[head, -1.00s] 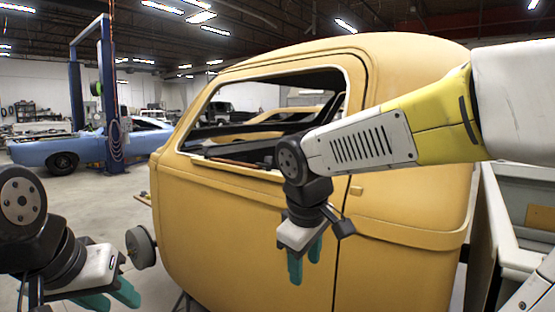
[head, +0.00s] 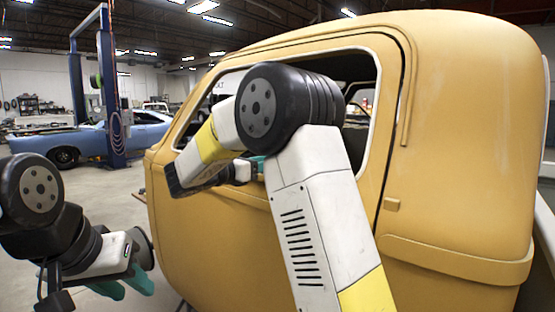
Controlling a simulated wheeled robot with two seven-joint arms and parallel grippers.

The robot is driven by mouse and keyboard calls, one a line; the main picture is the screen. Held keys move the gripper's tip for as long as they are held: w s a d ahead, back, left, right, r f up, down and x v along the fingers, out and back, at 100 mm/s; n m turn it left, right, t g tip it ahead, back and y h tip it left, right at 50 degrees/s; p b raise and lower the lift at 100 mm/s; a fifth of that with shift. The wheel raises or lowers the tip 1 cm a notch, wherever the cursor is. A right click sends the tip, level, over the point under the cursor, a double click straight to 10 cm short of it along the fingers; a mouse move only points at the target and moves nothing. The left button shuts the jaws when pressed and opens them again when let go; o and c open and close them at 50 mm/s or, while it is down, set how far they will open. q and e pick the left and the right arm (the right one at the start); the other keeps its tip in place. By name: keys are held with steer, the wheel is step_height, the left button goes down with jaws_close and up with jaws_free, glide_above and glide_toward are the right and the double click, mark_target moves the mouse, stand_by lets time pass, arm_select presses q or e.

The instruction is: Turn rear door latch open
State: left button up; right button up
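The yellow car shell (head: 455,160) fills the right half, with its door (head: 225,235) and window opening facing me. A small yellow block (head: 392,204) sits on the body just right of the door seam. No latch can be made out; my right arm covers part of the door. My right gripper (head: 258,165) is at the lower window edge, mostly hidden behind my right arm's elbow; only a bit of teal finger shows. I cannot tell if it touches anything. My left gripper (head: 124,285) is at lower left, its teal fingers apart and empty, left of the shell.
A blue car (head: 100,143) and a blue lift post (head: 112,100) stand far back left. The floor between is clear.

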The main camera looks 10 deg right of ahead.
steer(key=x, duration=0.7)
steer(key=shift+s, duration=0.1)
jaws_close()
